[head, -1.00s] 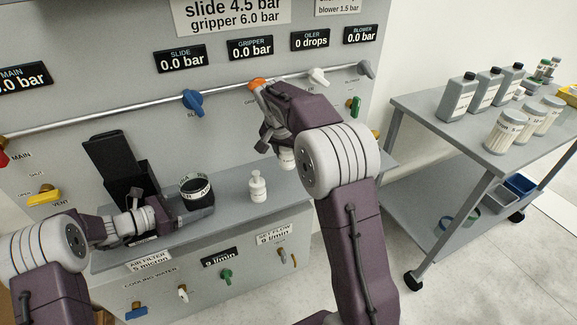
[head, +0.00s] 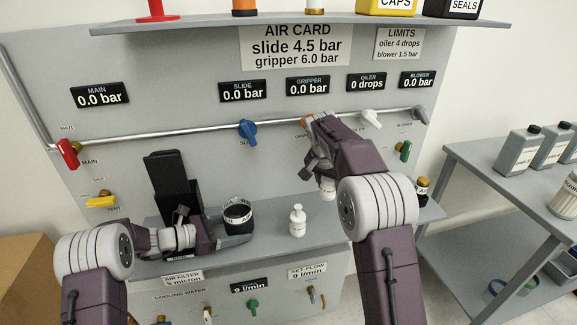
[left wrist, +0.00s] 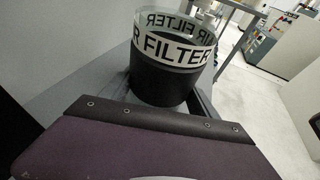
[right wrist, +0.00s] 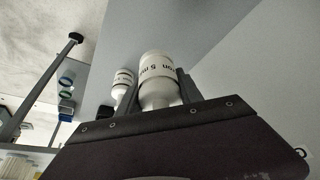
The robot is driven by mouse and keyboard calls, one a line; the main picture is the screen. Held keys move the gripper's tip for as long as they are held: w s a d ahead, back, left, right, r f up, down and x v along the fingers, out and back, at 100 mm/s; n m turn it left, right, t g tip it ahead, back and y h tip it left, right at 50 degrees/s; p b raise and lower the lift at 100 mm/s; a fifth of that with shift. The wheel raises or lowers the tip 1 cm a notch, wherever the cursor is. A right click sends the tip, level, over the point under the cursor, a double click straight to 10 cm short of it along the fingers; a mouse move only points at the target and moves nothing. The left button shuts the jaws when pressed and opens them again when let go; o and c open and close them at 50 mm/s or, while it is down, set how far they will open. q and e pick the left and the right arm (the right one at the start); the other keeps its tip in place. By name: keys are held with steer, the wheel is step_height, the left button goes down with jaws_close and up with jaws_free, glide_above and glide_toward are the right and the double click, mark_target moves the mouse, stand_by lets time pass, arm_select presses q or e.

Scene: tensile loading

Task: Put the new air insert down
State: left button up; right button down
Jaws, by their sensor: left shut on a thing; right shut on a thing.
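My left gripper (head: 232,238) is shut on the dark filter bowl (head: 238,213), which has a clear upper part and an AIR FILTER label band. In the left wrist view the bowl (left wrist: 165,85) stands upright between the fingers. My right gripper (head: 322,172) is shut on a white air insert (head: 327,189) and holds it in front of the panel, above the shelf. In the right wrist view the held insert (right wrist: 160,78) shows "5 m" lettering. A second white insert (head: 298,222) stands upright on the shelf, beside the bowl; it also shows in the right wrist view (right wrist: 122,84).
The grey shelf (head: 270,246) has bare room around the standing insert. A black open holder (head: 172,188) stands at its left, and a small brown-capped bottle (head: 422,188) at its right. A pipe with valve handles (head: 248,129) runs behind. A side table (head: 490,185) holds grey bottles.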

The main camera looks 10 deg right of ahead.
mark_target(327, 214)
steer(key=shift+w, duration=0.2)
step_height(327, 214, down, 10)
stand_by(0.3)
steer(key=shift+f, duration=0.1)
steer(key=c, duration=0.8)
jaws_free()
